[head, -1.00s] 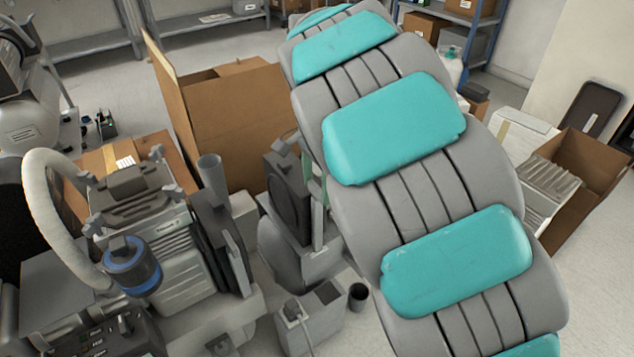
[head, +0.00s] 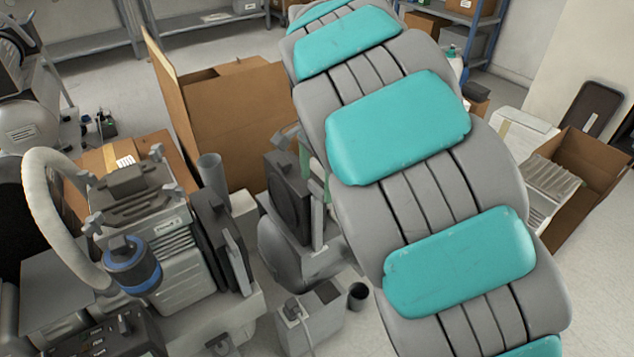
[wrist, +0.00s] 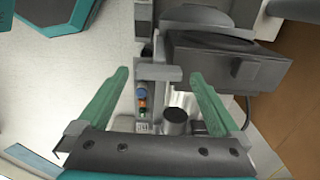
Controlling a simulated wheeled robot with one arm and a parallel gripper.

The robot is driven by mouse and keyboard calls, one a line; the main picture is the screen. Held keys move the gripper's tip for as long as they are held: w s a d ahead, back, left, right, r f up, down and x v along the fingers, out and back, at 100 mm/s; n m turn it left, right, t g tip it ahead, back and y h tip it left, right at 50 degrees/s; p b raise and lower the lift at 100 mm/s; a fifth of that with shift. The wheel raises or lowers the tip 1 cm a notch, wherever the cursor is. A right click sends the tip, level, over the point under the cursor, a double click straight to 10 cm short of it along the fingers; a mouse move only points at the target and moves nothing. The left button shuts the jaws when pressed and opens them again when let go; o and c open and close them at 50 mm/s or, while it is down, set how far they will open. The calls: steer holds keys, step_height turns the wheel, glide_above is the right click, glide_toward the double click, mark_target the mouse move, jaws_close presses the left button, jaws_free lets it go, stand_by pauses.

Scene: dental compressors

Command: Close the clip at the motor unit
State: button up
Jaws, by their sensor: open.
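My gripper (wrist: 159,76) is open, with its two green fingers apart and nothing held between them. In the wrist view, a grey upright bracket with a crosspiece (wrist: 158,74) stands between and beyond the fingertips; I cannot tell whether it is the clip. Below the crosspiece is a narrow panel with blue and orange parts (wrist: 142,98). A dark box-shaped unit (wrist: 225,62) lies right of it; it seems to be the black-fronted unit (head: 287,195) in the head view. In the head view my arm hides most of my gripper. Which machine is the motor unit is unclear.
A grey machine with several corner clamps (head: 160,235), a thick pale hose (head: 40,195) and a blue-ringed canister (head: 133,268) stand at left. An open cardboard box (head: 235,120) is behind. A small dark cup (head: 357,296) is low in the middle. Floor shows at upper left.

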mark_target(320, 187)
step_height(320, 187, up, 7)
steer(key=shift+f, duration=0.15)
stand_by(0.4)
steer(key=shift+s+d, duration=0.25)
steer(key=shift+d, duration=0.1)
steer(key=s+d+f+n, duration=0.2)
steer(key=s+d+n, duration=0.2)
steer(key=s+d, duration=0.9)
steer(key=s+f+n+g, duration=0.1)
steer(key=s+f+n, duration=0.2)
steer(key=s, duration=0.6)
steer(key=s+d+f+n, duration=0.1)
steer(key=s+f+n, duration=0.2)
steer(key=s, duration=0.7)
steer(key=shift+s+d+f+n+g, duration=0.15)
steer(key=shift+f+n+g, duration=0.25)
steer(key=shift+n, duration=0.3)
